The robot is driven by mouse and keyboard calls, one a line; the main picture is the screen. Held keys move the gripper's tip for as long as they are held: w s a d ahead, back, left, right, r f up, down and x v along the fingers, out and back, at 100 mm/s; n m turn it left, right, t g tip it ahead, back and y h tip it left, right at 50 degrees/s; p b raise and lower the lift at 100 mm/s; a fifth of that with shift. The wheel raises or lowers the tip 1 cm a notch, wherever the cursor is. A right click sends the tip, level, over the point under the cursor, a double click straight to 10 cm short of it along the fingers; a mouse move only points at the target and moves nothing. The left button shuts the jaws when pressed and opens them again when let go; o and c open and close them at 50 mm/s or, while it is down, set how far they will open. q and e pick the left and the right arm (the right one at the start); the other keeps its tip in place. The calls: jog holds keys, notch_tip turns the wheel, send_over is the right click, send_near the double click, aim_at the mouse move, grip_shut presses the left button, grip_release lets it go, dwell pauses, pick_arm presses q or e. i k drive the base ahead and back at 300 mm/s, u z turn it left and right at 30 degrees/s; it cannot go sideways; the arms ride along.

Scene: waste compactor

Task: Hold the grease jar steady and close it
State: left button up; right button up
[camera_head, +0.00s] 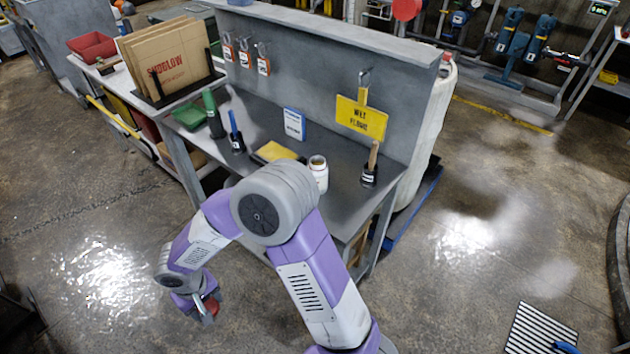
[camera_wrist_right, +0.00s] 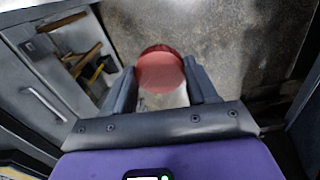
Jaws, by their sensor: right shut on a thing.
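The white grease jar (camera_head: 318,175) stands upright on the grey bench, just behind my arm's elbow, and its top looks open. My right gripper (camera_head: 207,304) is low in front of the bench, over the floor, well away from the jar. It is shut on a round red lid (camera_wrist_right: 160,72), which sits between the two fingers in the right wrist view. Only a little red of the lid shows in the head view. My left gripper is in neither view.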

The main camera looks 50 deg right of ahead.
aim_at(318, 167)
jog(key=z, duration=1.65)
